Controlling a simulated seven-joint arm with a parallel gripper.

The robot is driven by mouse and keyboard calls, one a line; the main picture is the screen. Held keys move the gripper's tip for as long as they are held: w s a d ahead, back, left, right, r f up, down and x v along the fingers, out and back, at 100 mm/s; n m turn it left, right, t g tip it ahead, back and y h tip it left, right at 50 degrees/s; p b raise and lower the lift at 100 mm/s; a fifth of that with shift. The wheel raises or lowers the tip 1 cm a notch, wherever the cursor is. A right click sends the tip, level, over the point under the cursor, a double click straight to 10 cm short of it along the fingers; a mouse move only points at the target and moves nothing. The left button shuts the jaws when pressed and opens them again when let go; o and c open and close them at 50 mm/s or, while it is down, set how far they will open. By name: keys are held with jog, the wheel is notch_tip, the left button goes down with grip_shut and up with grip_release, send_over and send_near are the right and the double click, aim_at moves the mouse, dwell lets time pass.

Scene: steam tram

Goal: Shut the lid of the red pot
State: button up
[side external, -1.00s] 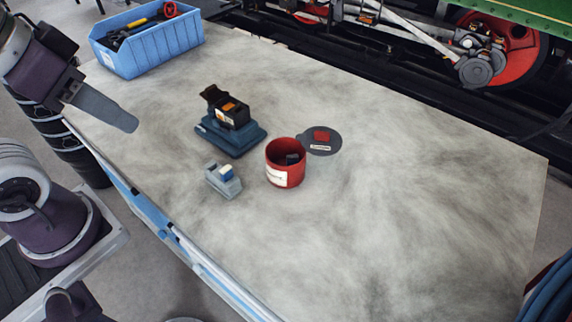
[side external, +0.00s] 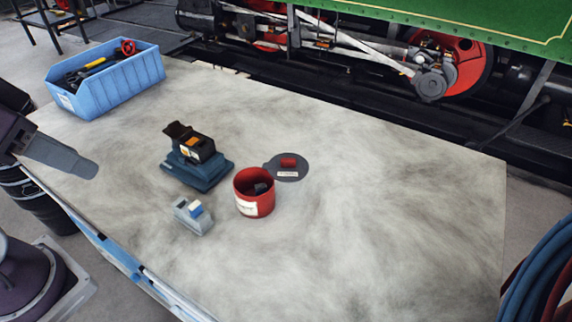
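The red pot (side external: 254,199) stands upright on the table with its top open. It has a white label on its front, and a dark item shows inside. A round dark grey lid (side external: 297,175) with a red block-like handle and a white label sits just behind and right of the pot, apparently on the table; I cannot tell if it is joined to the rim. My gripper (side external: 92,171) is at the left edge, well away from the pot. Only one flat grey finger shape shows, so its opening cannot be told.
A blue-grey base with a black open-topped box (side external: 190,146) stands left of the pot. A small grey dispenser-like item (side external: 193,217) is in front of it. A blue bin (side external: 105,85) of tools is at the back left. The table's right side (side external: 400,210) is clear.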

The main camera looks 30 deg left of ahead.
jog(key=shift+w+r, duration=0.1)
jog(key=shift+w, duration=0.05)
jog(key=c, duration=0.3)
jog(key=shift+n+g, duration=0.4)
jog(key=shift+n, duration=0.3)
jog(key=w+r, duration=0.1)
jog(key=w, duration=0.1)
jog(key=w+r, duration=0.1)
jog(key=w, duration=0.2)
jog(key=w+r, duration=0.1)
jog(key=w, duration=0.1)
jog(key=shift+w+d+r, duration=0.15)
jog(key=shift+w+d, duration=0.05)
jog(key=shift+d, duration=0.2)
grip_shut()
jog(key=n+g+y, duration=0.1)
jog(key=n+y, duration=0.1)
jog(key=n, duration=0.2)
send_over(291, 155)
jog(key=s, duration=0.2)
notch_tip(291, 155, down, 13)
jog(key=f, duration=1)
jog(key=shift+w+d, duration=0.35)
jog(key=shift+d, duration=0.05)
jog(key=shift+s+d+r, duration=0.1)
jog(key=shift+s+d, duration=0.15)
jog(key=shift+s, duration=0.2)
